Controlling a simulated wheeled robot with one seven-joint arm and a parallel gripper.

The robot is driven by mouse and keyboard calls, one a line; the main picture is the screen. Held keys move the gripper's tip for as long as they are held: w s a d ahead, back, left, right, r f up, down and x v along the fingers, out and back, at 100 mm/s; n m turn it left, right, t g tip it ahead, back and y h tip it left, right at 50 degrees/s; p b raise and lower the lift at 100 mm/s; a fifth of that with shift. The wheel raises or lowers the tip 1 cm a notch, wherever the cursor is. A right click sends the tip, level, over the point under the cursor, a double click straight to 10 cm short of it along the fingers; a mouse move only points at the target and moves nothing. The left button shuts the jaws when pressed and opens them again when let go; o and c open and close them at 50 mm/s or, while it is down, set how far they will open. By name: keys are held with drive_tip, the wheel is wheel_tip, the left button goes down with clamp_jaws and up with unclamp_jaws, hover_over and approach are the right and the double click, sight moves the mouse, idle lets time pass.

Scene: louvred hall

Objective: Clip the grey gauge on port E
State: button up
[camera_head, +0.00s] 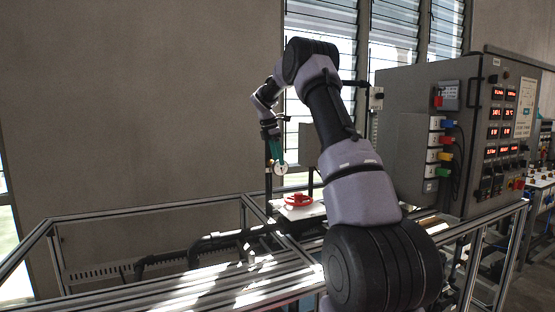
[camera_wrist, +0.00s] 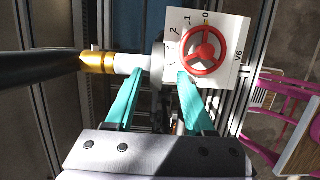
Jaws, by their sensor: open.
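The gauge (camera_head: 281,168) shows a round white face in the head view, just below the teal fingers of my gripper (camera_head: 277,152). In the wrist view the gauge (camera_wrist: 157,85) is nearly edge-on, a narrow grey rim between the two open fingers of my gripper (camera_wrist: 158,95). A white stem (camera_wrist: 131,65) runs from it to a brass fitting (camera_wrist: 97,62) on the end of a dark pipe. The stem and fitting look in line and meeting; whether they are locked together I cannot tell. No letter E is readable on the port.
A red handwheel (camera_wrist: 202,50) sits on a white plate (camera_wrist: 236,62) marked V6, close beside the right finger. It also shows in the head view (camera_head: 298,200). A grey control cabinet (camera_head: 420,110) stands right. Metal frame rails (camera_head: 130,212) surround the bench.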

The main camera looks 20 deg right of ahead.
drive_tip(key=s+a+r, duration=0.1)
drive_tip(key=s+r, duration=0.3)
drive_tip(key=shift+s+r, duration=0.25)
drive_tip(key=shift+s, duration=0.1)
